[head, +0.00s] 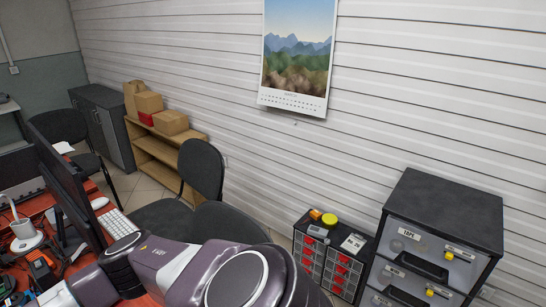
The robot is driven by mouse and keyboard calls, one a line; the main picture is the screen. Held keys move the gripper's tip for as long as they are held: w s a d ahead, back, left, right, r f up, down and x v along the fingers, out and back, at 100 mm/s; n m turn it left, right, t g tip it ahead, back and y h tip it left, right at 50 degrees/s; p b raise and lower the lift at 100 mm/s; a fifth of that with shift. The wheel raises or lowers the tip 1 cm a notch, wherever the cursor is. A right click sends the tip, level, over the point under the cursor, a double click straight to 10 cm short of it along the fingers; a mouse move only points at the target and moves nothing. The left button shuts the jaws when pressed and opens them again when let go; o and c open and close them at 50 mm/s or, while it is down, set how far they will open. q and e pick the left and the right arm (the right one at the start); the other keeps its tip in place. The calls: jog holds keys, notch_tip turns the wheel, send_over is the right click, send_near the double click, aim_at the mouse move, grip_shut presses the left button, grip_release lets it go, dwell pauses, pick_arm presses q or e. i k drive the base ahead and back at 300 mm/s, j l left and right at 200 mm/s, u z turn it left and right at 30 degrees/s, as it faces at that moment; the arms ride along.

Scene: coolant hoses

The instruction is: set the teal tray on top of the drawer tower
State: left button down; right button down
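A tall dark drawer tower (443,210) with a black top and clear-fronted drawers stands against the wall at the right of the head view. Its top is bare. One drawer front carries a label and there are small items behind the clear fronts. Its lower part is cut off by the picture's edge. No teal tray shows in this view. One of my arms crosses the bottom middle, but neither of my grippers is in view.
A lower drawer unit (308,264) with red-marked drawers and small items on top stands left of the tower. Dark chairs (202,166) and a red desk (60,263) with a monitor are at the left. A wooden shelf (158,157) with boxes stands along the wall.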

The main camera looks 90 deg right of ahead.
aim_at(453, 213)
jog(key=k+l, duration=0.55)
jog(key=k, duration=0.15)
jog(key=k+l+z, duration=0.15)
jog(key=z, duration=0.2)
jog(key=k+l+z, duration=0.15)
jog(key=z, duration=2.2)
